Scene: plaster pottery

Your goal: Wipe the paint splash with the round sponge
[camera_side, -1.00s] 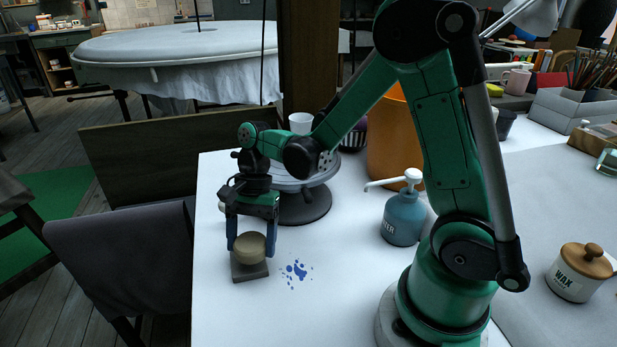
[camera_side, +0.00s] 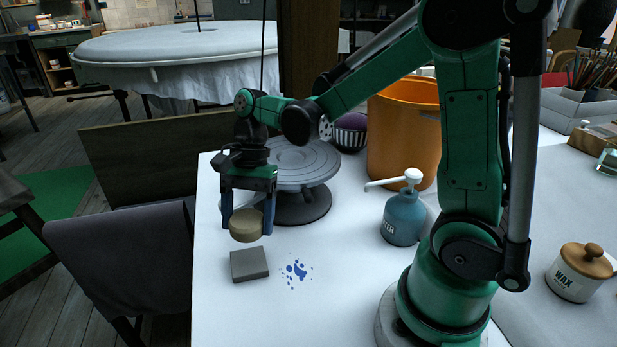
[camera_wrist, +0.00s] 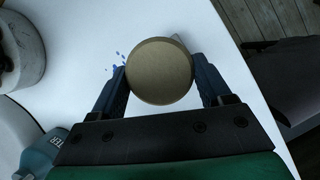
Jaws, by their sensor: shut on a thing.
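The round sponge (camera_side: 245,226) is a tan disc held between the two fingers of my gripper (camera_side: 248,222), raised above a grey block (camera_side: 249,264). In the wrist view my gripper (camera_wrist: 160,85) is shut on the sponge (camera_wrist: 160,72), which hides most of the block behind it. The paint splash (camera_side: 296,271) is a cluster of blue spots on the white tabletop, just right of the block. A few of its spots (camera_wrist: 117,66) show left of the sponge in the wrist view. The gripper is above and to the left of the splash.
A grey turntable (camera_side: 300,165) stands behind the gripper. A blue water pump bottle (camera_side: 404,218), an orange bucket (camera_side: 405,150) and a wax jar (camera_side: 575,278) stand to the right. The white table (camera_side: 225,310) is clear around the splash; its left edge is close to the block.

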